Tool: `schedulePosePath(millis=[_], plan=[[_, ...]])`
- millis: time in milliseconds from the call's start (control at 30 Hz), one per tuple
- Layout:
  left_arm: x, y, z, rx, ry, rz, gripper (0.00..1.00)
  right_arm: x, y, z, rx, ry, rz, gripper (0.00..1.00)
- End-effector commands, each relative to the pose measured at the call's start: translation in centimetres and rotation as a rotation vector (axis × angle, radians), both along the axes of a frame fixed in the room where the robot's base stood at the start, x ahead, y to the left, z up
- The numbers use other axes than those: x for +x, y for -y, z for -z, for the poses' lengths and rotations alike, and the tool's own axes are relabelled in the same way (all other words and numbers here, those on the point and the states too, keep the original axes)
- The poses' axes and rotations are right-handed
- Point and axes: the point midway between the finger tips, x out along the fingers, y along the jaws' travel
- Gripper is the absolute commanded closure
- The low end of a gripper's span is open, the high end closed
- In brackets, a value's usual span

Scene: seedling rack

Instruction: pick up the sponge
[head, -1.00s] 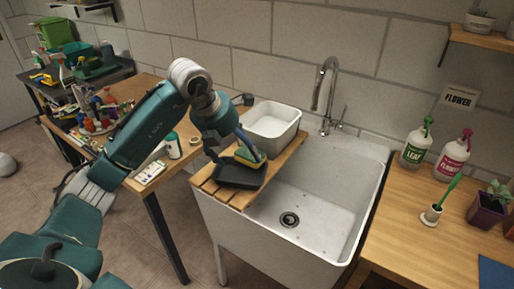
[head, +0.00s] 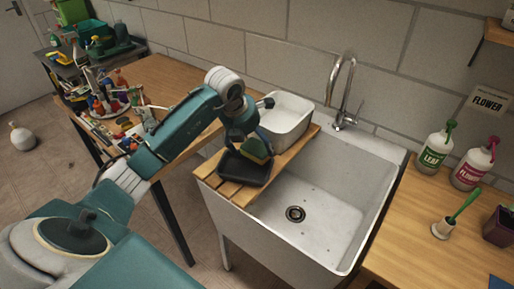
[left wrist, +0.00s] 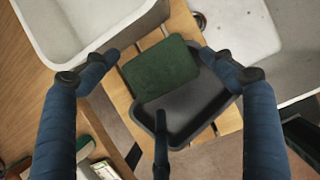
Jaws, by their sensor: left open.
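The sponge, with a green top and a yellow layer, shows in the head view (head: 257,151) at the back of a dark shallow tray (head: 243,172). In the left wrist view the sponge's green face (left wrist: 160,72) partly overlaps the dark tray (left wrist: 188,122). My left gripper (head: 250,137) is over the sponge from above. In the left wrist view my left gripper (left wrist: 160,55) is open, one blue finger on each side of the sponge, with visible gaps. My right gripper is not in view.
The tray rests on a slatted wooden board (head: 214,183) across the sink (head: 335,225). A white basin (head: 287,118) stands just behind it. The tap (head: 343,85) rises at the sink's back. Spray bottles (head: 436,150) stand on the right counter; a cluttered wooden table is at left.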

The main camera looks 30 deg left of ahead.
Motion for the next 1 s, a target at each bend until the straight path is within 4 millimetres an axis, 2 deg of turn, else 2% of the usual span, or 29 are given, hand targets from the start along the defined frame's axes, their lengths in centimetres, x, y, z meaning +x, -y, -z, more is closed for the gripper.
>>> schedulePosePath(millis=[33, 167, 433, 600, 1000], plan=[[0.3, 0.1, 0.5, -0.003, -0.003, 0.0, 0.16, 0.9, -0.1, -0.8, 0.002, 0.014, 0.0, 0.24], [0.8, 0.1, 1.8, -0.001, -0.001, 0.0, 0.16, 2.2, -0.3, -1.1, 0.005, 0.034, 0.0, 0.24], [1.0, 0.0, 2.3, 0.0, 0.001, 0.001, 0.16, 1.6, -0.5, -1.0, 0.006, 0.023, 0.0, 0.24], [1.0, 0.0, 2.2, 0.0, 0.001, 0.001, 0.43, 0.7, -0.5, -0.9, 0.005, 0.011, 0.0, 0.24], [1.0, 0.0, 2.0, 0.001, 0.002, 0.001, 0.43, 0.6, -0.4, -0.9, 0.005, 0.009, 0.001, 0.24]])
